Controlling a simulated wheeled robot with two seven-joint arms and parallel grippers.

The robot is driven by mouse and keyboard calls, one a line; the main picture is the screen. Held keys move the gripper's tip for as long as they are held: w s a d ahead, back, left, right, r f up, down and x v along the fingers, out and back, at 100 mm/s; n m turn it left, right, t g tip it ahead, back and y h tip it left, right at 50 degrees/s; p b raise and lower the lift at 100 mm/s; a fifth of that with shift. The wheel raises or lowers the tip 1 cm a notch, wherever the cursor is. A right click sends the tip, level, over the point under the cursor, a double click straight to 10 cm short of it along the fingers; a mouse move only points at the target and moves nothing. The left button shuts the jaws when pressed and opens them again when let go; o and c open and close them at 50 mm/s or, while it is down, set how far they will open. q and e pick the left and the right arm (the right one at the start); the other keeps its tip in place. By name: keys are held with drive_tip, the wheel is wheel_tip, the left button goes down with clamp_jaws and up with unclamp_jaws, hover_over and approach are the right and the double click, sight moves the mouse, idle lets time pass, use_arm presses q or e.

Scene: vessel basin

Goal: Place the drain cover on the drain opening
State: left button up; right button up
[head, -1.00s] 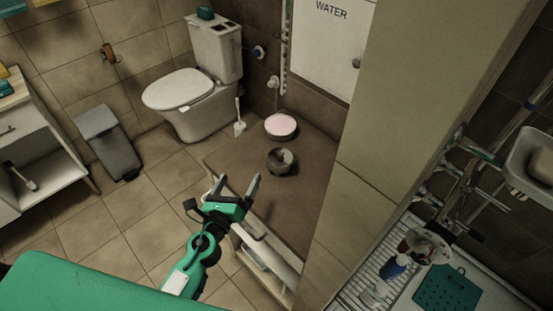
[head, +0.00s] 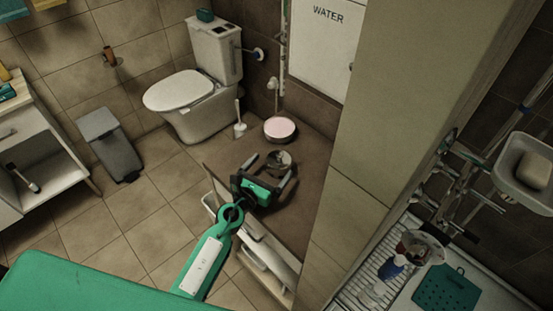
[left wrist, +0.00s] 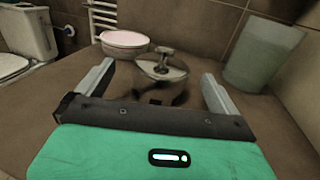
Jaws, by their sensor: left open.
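A round shiny metal piece with a knob on top (left wrist: 163,68) stands on the brown floor patch; it also shows in the head view (head: 280,158). It may be the drain cover, but I cannot tell for sure. My left gripper (head: 268,171) is open, its fingers pointing at this piece. In the left wrist view the piece shows between the two fingers (left wrist: 157,76), with nothing visibly gripped. I cannot make out a drain opening; the gripper may hide part of the floor. My right gripper is not in view.
A round pink-topped bowl (head: 280,128) stands just behind the metal piece. A toilet (head: 205,90) and brush (head: 239,128) are at the back left. A tiled pillar (head: 365,130) stands close on the right. A teal perforated square (head: 447,290) lies at the lower right.

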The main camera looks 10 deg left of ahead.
sight(278, 160)
use_arm(q)
drive_tip(key=x, duration=0.4)
drive_tip(key=shift+w+d, duration=0.1)
drive_tip(key=shift+d, duration=0.05)
drive_tip(key=shift+w+d, duration=0.15)
drive_tip(key=shift+w, duration=0.25)
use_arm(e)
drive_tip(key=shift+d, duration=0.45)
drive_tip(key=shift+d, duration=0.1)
use_arm(q)
drive_tip(key=shift+c, duration=1.4)
drive_tip(key=c, duration=0.9)
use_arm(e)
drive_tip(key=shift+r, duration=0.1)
